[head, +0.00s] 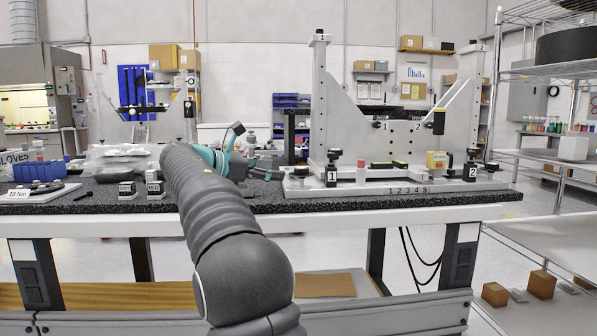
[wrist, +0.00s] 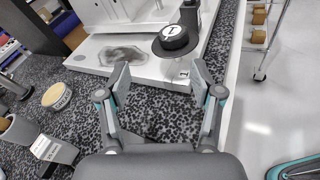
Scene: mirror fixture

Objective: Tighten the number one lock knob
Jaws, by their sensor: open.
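The number one lock knob (wrist: 174,38) is a round black knob with a white "1" on its top. It stands on the pale fixture base (wrist: 95,50) beyond my fingertips in the wrist view. In the head view a low black knob (head: 300,171) at the base's left end appears to be the same one, beside a small "1" label (head: 332,176). My gripper (wrist: 160,78) is open and empty, its two fingers spread short of the knob and apart from it. In the head view my gripper (head: 240,150) is partly hidden by my arm, left of the fixture.
A black post (wrist: 190,14) rises just behind the knob. Labelled blocks (head: 127,190) and a plastic bag (head: 122,157) lie on the bench at left. In the wrist view a round tan-topped container (wrist: 57,96) is at left. Dark speckled mat lies bare between my fingers.

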